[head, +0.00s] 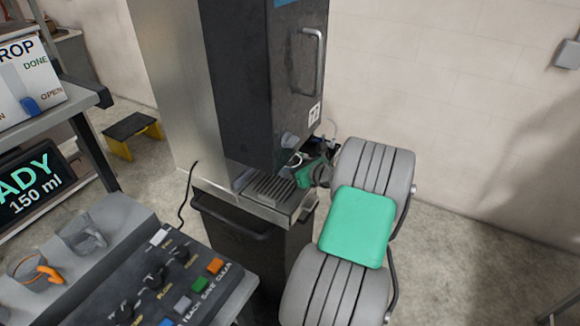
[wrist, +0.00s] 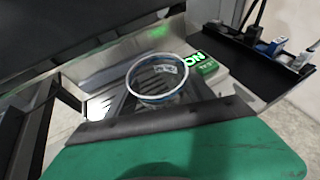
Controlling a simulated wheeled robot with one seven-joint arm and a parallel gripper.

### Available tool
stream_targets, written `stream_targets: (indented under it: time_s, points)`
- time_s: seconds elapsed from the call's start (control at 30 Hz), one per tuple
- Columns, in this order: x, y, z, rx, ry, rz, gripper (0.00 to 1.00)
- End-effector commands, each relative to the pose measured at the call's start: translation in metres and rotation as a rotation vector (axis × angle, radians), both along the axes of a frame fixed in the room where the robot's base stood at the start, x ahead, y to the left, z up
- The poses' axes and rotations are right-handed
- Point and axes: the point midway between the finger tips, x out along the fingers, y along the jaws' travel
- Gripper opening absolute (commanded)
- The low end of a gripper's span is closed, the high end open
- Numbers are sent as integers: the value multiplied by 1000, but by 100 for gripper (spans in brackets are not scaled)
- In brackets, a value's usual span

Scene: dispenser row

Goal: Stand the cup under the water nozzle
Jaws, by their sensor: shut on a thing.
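A clear cup with a bluish rim (wrist: 150,98) shows from above in the wrist view, upright over the slotted drip tray. In the head view its rim (head: 296,159) shows small, close below the nozzle (head: 290,140) of the dark dispenser. My gripper (head: 303,171) is shut on the cup at the tray's right side. My arm and gripper body hide part of the cup. I cannot tell whether its base touches the drip tray (head: 268,190) or whether it is centred under the nozzle.
A green lit ON sign (wrist: 203,66) is beside the cup. Two other clear cups, one with an orange handle (head: 48,273), stand on the counter at left. A control panel (head: 160,285) with knobs and buttons is in front. A display (head: 30,187) reads 150 ml.

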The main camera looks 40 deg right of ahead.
Motion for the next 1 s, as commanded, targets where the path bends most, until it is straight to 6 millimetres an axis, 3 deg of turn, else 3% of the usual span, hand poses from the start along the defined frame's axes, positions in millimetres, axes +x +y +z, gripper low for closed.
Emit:
stream_targets:
  time_s: [0.63, 0.67, 0.93, 1.0]
  points:
    - [0, 0, -12, 1, 0, 0, 23]
    - [0, 0, -12, 1, 0, 0, 63]
    - [0, 0, -12, 0, 0, 0, 85]
    - [0, 0, -12, 0, 0, -1, 87]
